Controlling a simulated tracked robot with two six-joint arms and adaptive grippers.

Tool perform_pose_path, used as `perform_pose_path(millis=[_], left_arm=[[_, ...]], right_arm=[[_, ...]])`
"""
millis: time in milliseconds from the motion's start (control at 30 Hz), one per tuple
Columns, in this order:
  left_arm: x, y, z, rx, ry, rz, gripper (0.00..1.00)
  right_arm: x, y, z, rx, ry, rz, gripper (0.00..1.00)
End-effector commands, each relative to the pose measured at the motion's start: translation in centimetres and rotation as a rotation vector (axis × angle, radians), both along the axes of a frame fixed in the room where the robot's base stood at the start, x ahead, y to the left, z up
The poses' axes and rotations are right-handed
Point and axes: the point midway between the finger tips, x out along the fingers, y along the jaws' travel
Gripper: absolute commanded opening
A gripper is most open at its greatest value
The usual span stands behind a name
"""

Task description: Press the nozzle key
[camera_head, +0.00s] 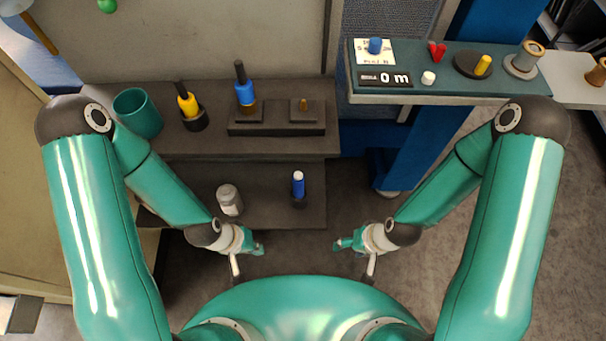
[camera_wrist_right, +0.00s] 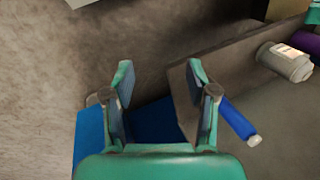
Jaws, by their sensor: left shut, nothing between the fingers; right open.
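A teal panel (camera_head: 440,90) stands at the upper right in the head view. On it, a blue key (camera_head: 375,45) sits on a white card whose print is too small to read surely. A white button (camera_head: 428,78), a red heart-shaped piece (camera_head: 437,52) and a yellow knob on a dark disc (camera_head: 482,65) are beside it. I cannot tell for certain which is the nozzle key. My left gripper (camera_head: 247,260) is shut and empty, low in the middle. My right gripper (camera_head: 355,258) is open and empty, well below the panel; the wrist view shows its parted fingers (camera_wrist_right: 160,75).
A black "0 m" display (camera_head: 385,78) and a grey spool (camera_head: 523,60) share the panel. Dark shelves at left hold a teal cup (camera_head: 138,112), yellow (camera_head: 188,105) and blue (camera_head: 245,92) bottles, a grey jar (camera_head: 229,200) and a blue tube (camera_head: 298,186). Open floor lies right of my right gripper.

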Motion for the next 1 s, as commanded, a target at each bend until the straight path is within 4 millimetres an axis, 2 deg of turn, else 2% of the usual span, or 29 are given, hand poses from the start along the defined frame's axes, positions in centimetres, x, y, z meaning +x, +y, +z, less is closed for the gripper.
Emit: perform_pose_path(millis=[167, 500, 1000], left_arm=[[0.0, -0.01, 0.01, 0.0, 0.0, 0.0, 0.0], [-0.01, 0.0, 0.0, 0.0, 0.0, 0.0, 0.0], [-0.01, -0.01, -0.01, 0.0, 0.0, 0.0, 0.0]], right_arm=[[0.0, 0.0, 0.01, 0.0, 0.0, 0.0, 0.57], [-0.01, 0.0, 0.0, 0.0, 0.0, 0.0, 0.01], [-0.02, 0.01, -0.01, 0.0, 0.0, 0.0, 0.0]])
